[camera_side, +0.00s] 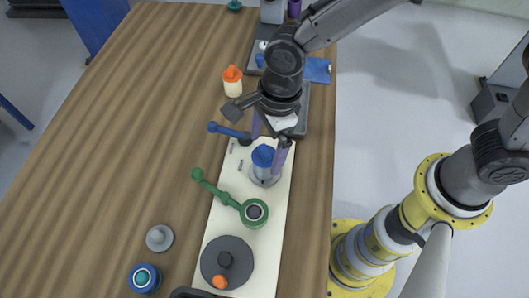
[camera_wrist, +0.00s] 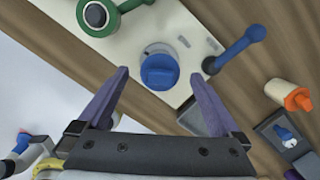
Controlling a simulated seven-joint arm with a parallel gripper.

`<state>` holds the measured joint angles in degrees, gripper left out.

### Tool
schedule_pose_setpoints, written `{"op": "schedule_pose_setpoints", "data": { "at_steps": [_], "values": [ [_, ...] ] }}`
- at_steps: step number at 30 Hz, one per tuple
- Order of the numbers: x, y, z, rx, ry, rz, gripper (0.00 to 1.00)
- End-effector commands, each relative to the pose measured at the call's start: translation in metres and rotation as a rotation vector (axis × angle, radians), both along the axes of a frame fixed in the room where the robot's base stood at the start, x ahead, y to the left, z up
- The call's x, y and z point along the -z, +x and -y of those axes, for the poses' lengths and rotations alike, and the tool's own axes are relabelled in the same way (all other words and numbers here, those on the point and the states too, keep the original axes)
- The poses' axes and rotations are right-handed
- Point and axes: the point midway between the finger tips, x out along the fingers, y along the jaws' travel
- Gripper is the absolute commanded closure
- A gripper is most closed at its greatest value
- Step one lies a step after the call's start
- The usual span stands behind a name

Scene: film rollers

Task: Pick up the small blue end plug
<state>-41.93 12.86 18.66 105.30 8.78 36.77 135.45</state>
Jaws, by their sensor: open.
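A blue plug-like piece (camera_side: 263,155) sits upright on a grey metal cylinder (camera_side: 264,176) on the cream board (camera_side: 215,240). The same blue piece shows in the wrist view (camera_wrist: 160,71), between the fingertips and beyond them. My gripper (camera_side: 269,142) is open above it, its purple fingers spread to either side; in the wrist view the gripper (camera_wrist: 159,75) holds nothing. A smaller blue piece (camera_wrist: 284,133) lies in a dark tray at the right of the wrist view; it also shows behind my wrist in the side view (camera_side: 260,61). Which one is the small end plug I cannot tell.
A blue lever (camera_side: 228,131) and a green lever with a ring (camera_side: 228,199) stand beside the cylinder. A dark disc with a knob (camera_side: 240,258) is at the board's front. The table's left side is mostly clear.

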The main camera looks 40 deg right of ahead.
Motion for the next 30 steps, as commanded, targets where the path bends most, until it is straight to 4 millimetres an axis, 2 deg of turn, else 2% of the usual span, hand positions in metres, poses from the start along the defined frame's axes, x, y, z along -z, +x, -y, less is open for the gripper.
{"op": "schedule_pose_setpoints", "data": {
  "at_steps": [4, 12, 27, 30],
  "values": [
    [0.0146, 0.0001, -0.0023, -0.001, -0.001, -0.001, 0.00],
    [0.0162, 0.0006, -0.0030, 0.000, 0.001, 0.000, 0.02],
    [0.0157, 0.0008, -0.0031, 0.000, 0.001, 0.001, 0.92],
    [0.0156, 0.0009, -0.0031, 0.000, 0.002, 0.001, 0.92]
  ]
}}
